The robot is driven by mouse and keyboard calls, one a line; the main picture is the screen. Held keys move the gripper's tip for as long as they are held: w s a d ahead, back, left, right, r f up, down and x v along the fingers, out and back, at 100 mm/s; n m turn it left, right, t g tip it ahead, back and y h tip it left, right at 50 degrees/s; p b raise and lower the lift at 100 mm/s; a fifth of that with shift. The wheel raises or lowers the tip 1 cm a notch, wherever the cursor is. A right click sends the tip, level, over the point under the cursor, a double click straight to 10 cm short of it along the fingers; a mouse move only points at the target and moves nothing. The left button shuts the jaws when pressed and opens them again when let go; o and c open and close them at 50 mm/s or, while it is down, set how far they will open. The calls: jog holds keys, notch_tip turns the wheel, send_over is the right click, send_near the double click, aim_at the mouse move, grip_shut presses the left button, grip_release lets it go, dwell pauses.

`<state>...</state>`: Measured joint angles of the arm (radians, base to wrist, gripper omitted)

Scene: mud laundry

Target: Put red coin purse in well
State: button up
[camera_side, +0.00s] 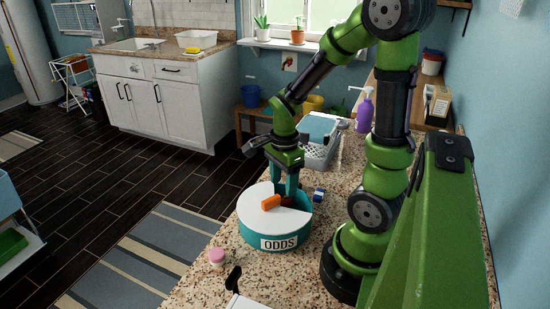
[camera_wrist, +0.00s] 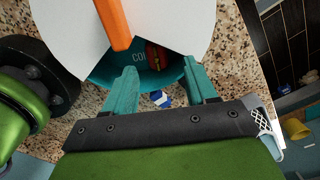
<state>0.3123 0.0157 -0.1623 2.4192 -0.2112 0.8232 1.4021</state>
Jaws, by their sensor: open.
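A round teal tub (camera_side: 260,236) labelled ODDS stands on the counter. Its white lid (camera_side: 256,221) has an orange handle (camera_side: 271,202) and leaves a wedge-shaped opening, the well. In the wrist view the opening shows a teal inside (camera_wrist: 105,78) with partly hidden lettering. A small dark red thing, seemingly the red coin purse (camera_wrist: 154,58), lies in the opening, partly hidden by the lid; its resting depth is unclear. My gripper (camera_side: 286,190) points down at the opening. In the wrist view its teal fingers (camera_wrist: 160,66) are apart, with nothing held between them.
A small blue and white item (camera_side: 319,195) lies on the counter beside the tub. A grey basket (camera_side: 320,152) and purple pump bottle (camera_side: 364,112) stand behind. Speckled counter around the tub is mostly clear.

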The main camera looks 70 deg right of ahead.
aim_at(283, 198)
notch_tip(283, 198, up, 13)
jog(key=a+r+n+t+y, duration=0.1)
jog(key=a+r+n+t, duration=0.1)
jog(key=a+n, duration=0.5)
jog(key=a+r+n+t+y, duration=0.1)
jog(key=a+n+t, duration=0.4)
jog(key=n, duration=0.8)
jog(key=w+a, duration=0.1)
jog(key=a, duration=0.2)
jog(key=shift+r, duration=0.35)
